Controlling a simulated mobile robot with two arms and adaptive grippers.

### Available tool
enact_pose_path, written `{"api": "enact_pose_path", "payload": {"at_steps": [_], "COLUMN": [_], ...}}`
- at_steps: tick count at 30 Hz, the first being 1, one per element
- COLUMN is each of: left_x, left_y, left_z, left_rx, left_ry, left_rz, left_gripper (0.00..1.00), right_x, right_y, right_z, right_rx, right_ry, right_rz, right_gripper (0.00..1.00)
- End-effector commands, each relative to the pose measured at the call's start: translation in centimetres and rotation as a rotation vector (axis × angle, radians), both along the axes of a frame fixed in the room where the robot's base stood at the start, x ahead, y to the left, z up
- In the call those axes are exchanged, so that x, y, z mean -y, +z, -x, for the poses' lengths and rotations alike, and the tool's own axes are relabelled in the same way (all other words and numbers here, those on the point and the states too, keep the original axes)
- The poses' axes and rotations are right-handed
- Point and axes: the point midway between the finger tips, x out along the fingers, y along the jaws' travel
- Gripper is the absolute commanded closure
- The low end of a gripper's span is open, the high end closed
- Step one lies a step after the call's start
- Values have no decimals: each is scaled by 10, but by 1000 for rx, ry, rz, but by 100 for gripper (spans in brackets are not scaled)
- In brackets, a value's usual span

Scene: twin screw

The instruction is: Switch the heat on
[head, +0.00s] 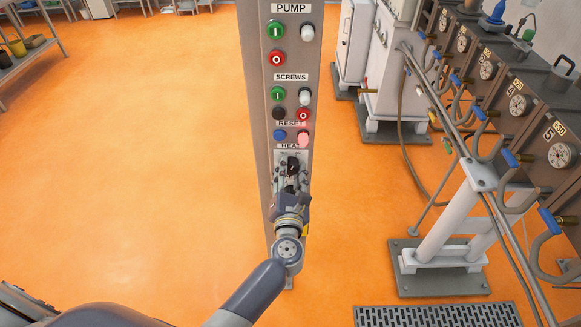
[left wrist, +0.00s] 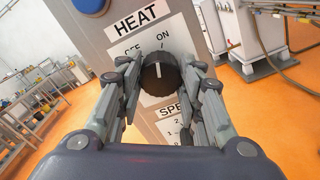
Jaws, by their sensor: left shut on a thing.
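The black heat knob (left wrist: 160,73) sits on a white plate (left wrist: 178,38) below the HEAT label, with OFF at its upper left and ON at its upper right. A white mark on the knob points roughly up in the left wrist view, seemingly between the two words. My left gripper (left wrist: 160,80) is shut on the knob, with one finger on each side. In the head view the left gripper (head: 290,172) reaches the lower part of the panel and partly covers the knob (head: 292,164). My right gripper is not in view.
The grey panel post (head: 259,120) carries PUMP, SCREWS and RESET buttons above the knob. A SPEED-like label (left wrist: 170,110) is partly hidden below it. Machines with gauges (head: 520,105) and pipes stand at the right. The orange floor (head: 130,150) at the left is clear.

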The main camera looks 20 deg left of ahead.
Motion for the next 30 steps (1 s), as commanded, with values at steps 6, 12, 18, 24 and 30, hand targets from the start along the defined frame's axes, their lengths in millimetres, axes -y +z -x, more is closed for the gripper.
{"api": "enact_pose_path", "payload": {"at_steps": [6,12,18,24,30], "left_x": [0,0,0,0,0], "left_y": [1,1,0,0,0], "left_z": [0,0,0,0,0], "left_rx": [-36,-53,-61,-61,-61], "left_ry": [0,0,0,-1,-1], "left_rz": [-121,-185,-211,-216,-215], "left_gripper": [90,90,90,90,59], "right_x": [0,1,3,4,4], "right_y": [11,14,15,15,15], "right_z": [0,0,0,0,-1], "right_rx": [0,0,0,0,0], "right_ry": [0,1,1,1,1], "right_rz": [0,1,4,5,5], "right_gripper": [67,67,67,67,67]}}
